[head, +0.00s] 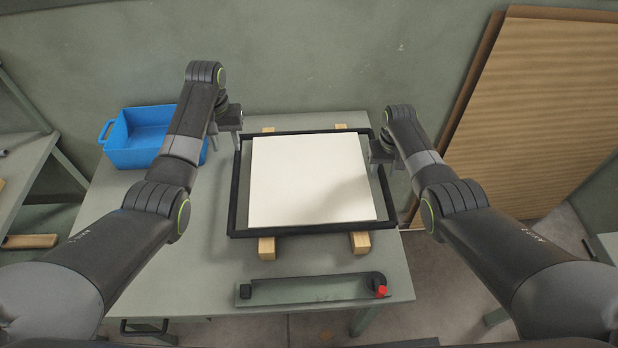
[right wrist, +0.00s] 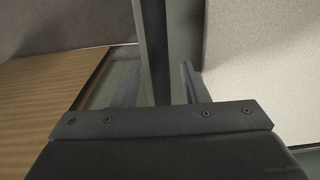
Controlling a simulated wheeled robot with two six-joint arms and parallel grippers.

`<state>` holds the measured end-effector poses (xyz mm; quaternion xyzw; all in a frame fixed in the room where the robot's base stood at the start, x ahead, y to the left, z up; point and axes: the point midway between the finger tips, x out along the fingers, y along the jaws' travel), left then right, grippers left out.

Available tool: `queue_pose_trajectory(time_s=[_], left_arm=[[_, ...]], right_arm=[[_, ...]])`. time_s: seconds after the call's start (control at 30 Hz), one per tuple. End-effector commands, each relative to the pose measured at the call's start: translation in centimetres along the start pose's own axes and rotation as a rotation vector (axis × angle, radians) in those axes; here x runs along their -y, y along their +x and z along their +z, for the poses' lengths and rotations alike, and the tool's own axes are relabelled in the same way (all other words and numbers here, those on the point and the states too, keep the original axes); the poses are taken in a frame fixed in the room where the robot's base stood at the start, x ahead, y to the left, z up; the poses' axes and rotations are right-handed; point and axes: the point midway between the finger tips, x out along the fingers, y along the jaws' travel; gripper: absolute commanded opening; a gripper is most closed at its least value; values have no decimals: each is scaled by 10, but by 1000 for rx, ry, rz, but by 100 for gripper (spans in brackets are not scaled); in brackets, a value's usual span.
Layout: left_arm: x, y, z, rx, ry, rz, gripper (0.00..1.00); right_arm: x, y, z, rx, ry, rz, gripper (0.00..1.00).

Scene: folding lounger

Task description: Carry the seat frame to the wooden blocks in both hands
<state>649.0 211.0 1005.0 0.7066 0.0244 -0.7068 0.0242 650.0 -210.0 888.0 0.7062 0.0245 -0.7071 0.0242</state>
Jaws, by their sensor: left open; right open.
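The seat frame (head: 233,205) is a dark rectangular frame with a white panel (head: 312,180) inside it. It lies flat across the wooden blocks (head: 267,248), whose ends show beyond its front and back edges. My left gripper (head: 225,140) is open at the frame's left side bar, towards the back; its exact fit around the bar is hard to see. My right gripper (head: 384,162) is open at the right side bar. In the right wrist view the dark bar (right wrist: 155,50) runs between its two spread fingers. The parts of the bars under the grippers are hidden.
A blue bin (head: 140,150) stands at the table's back left. A flat greenish bar (head: 310,290) with a red knob (head: 381,291) lies at the front of the grey table (head: 200,275). A wall is close behind; a large brown panel (head: 545,110) leans at right.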

Motion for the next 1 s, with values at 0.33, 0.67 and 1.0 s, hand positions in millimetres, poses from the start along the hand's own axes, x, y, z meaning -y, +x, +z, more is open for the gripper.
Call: queue_pose_trajectory(time_s=[0.33,0.67,1.0], left_arm=[[0,0,0,-1,0,0,41],[0,0,0,-1,0,0,41],[0,0,0,-1,0,0,41]], right_arm=[[0,-45,-1,-6,0,0,41],[-1,-102,-1,-4,1,0,41],[0,-116,0,0,1,0,41]])
